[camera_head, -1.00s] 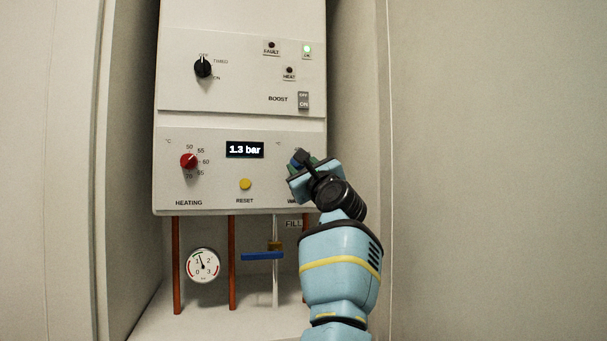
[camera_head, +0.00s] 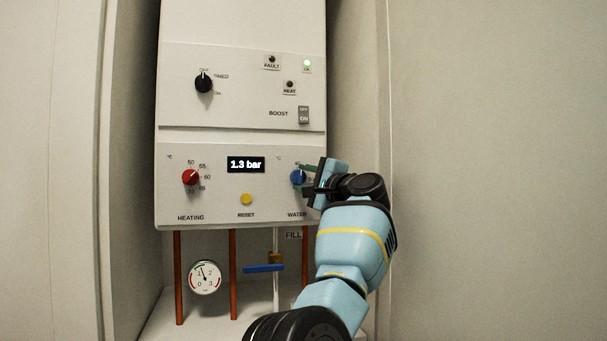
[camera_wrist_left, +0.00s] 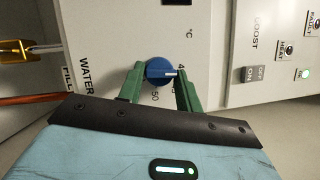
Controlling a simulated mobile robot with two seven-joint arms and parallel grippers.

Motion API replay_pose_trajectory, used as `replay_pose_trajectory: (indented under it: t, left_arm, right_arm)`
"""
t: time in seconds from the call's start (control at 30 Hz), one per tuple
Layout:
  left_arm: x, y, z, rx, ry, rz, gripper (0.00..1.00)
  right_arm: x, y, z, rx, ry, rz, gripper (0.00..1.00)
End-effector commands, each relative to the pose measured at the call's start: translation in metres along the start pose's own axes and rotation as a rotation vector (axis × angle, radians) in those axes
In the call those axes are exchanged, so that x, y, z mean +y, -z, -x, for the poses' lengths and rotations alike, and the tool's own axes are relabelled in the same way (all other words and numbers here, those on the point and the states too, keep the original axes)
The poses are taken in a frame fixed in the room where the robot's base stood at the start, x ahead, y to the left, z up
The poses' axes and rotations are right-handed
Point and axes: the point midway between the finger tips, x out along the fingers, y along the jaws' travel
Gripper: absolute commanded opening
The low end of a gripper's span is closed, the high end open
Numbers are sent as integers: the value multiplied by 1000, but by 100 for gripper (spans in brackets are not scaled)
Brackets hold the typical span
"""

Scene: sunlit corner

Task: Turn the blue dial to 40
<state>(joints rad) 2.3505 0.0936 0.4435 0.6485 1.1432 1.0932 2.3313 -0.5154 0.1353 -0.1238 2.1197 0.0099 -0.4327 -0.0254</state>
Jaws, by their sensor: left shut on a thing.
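The blue dial (camera_head: 298,177) is on the lower right of the white boiler panel, above the word WATER. My left gripper (camera_head: 304,178) reaches it from the right, with one green finger above and one below. In the left wrist view the blue dial (camera_wrist_left: 160,71) sits between the two green fingers of the gripper (camera_wrist_left: 160,82), which is shut on it. The dial's white line points right in that view, which is up on the panel, towards a number starting with 4, partly covered by a finger. A 50 shows beside the dial. My right gripper is not in view.
A red heating dial (camera_head: 190,177), a display reading 1.3 bar (camera_head: 246,164) and a yellow reset button (camera_head: 246,199) are left of the dial. A blue-handled valve (camera_head: 263,268), copper pipes and a pressure gauge (camera_head: 205,277) are below. A wall stands close on the right.

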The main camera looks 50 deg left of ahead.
Motion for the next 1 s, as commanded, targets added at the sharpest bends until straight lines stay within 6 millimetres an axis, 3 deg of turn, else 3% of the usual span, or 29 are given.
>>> replay_pose_trajectory:
  t: [0.73,0.77,0.9,1.0]
  left_arm:
    - [1,0,-1,-8,-40,82,12]
    - [1,0,-1,-8,-40,82,37]
    - [1,0,-1,-7,-39,82,55]
    - [0,0,0,-7,-38,81,55]
  right_arm:
    - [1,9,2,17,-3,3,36]
    - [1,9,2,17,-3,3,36]
    - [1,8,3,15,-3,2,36]
    - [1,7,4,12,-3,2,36]
